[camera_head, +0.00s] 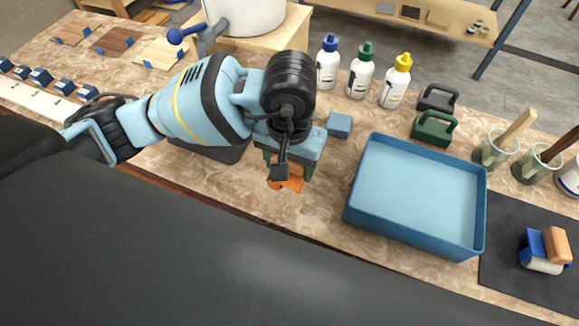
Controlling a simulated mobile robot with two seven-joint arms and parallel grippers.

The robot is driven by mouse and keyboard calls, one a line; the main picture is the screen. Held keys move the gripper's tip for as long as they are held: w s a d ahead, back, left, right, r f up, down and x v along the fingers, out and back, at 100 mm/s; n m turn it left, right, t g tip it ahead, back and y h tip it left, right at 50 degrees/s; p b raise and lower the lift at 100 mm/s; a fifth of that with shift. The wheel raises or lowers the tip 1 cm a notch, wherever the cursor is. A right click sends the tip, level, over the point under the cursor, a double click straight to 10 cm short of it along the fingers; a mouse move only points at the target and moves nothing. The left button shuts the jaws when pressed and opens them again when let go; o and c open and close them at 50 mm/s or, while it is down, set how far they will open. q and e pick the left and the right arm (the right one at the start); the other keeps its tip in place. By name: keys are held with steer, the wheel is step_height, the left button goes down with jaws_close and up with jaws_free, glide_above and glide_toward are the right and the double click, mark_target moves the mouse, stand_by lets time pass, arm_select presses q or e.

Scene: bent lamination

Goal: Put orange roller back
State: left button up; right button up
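An orange piece (289,180), which looks like the orange roller, is at the worktable's front edge, mostly hidden under my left gripper. My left gripper (287,170) points down over it, its dark green fingers on either side of the orange. I cannot tell whether they touch it or whether it rests on the table. A second item with a blue body, an orange block (557,246) and a cream part lies on the dark mat (520,293) at the far right. My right gripper is not in view.
A blue tray (415,190), empty, stands right of my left gripper. A small blue block (339,125) and white bottles (327,65) with coloured caps stand behind. Green and black handled blocks (433,128) and glass jars (493,150) line the back right. A white pot (245,15) stands behind the arm.

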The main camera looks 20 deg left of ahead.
arm_select(q)
steer(key=shift+w+a, duration=0.1)
steer(key=shift+w, duration=0.3)
step_height(320, 180, down, 4)
steer(key=shift+r, duration=0.25)
steer(key=shift+f, duration=0.4)
steer(key=shift+s+f, duration=0.15)
steer(key=shift+f, duration=0.2)
steer(key=shift+c, duration=1.4)
steer(key=o, duration=1.2)
steer(key=shift+c, duration=0.2)
steer(key=shift+r, duration=0.1)
